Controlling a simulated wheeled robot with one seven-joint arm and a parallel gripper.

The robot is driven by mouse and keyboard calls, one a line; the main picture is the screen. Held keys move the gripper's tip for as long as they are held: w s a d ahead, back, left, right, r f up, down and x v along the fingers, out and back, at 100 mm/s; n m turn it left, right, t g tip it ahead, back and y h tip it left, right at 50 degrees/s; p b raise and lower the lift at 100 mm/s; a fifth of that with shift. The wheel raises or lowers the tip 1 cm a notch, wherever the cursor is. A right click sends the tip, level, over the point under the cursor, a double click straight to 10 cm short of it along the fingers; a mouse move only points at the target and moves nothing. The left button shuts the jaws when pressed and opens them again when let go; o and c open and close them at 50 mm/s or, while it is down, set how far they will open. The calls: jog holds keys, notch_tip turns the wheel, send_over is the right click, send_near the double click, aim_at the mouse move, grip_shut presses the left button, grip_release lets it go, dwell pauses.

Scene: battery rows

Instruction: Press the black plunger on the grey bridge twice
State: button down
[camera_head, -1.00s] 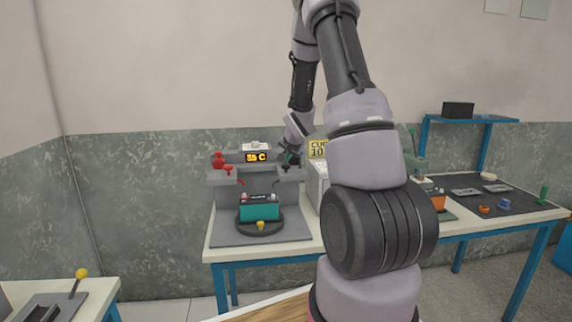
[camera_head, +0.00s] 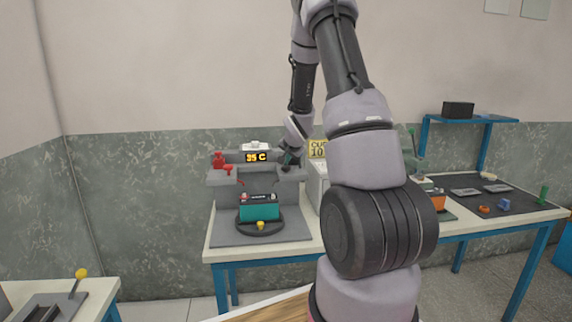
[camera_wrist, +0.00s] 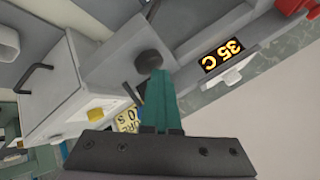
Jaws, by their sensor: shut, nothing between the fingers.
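The grey bridge (camera_head: 240,178) stands on the left workbench, over a teal battery (camera_head: 259,212). The black plunger (camera_wrist: 148,63) shows in the wrist view as a dark round knob on the bridge's grey top. In the head view it is a small dark shape at the bridge's right end, partly covered by my gripper (camera_head: 289,157). My gripper's teal fingers (camera_wrist: 158,76) are shut together with nothing between them. Their tips overlap the plunger's edge in the wrist view; I cannot tell whether they touch it.
Red plungers (camera_head: 228,162) stand on the bridge's left end. An orange display (camera_head: 257,157) reads 35 C. A light grey cabinet (camera_wrist: 62,85) with a dark handle stands close beside the bridge. The battery sits on a round dark base (camera_head: 240,228).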

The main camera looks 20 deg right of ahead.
aim_at(286, 167)
jog(key=shift+r, duration=1.35)
notch_tip(286, 167, up, 5)
jog(key=shift+r, duration=0.1)
dwell(0.5)
